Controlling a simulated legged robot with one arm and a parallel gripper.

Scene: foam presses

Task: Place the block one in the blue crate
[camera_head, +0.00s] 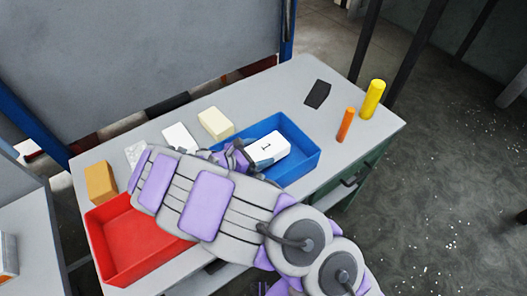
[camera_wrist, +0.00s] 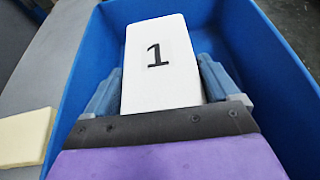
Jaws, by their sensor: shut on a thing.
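Block one (camera_head: 268,147) is white with a black "1" on its top face. My gripper (camera_head: 252,160) is shut on it, with a finger on each side. In the wrist view, block one (camera_wrist: 160,68) sits between the two blue-grey fingers of my gripper (camera_wrist: 162,88). The blue crate (camera_head: 306,160) stands on the grey table, and the block is over or within its opening. In the wrist view the walls of the blue crate (camera_wrist: 82,80) surround the block. I cannot tell whether the block touches the crate's floor.
A red crate (camera_head: 100,240) stands at the table's left end, partly behind my arm. An orange-tan block (camera_head: 101,182), white blocks (camera_head: 180,136) and a cream block (camera_head: 215,123) line the back.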

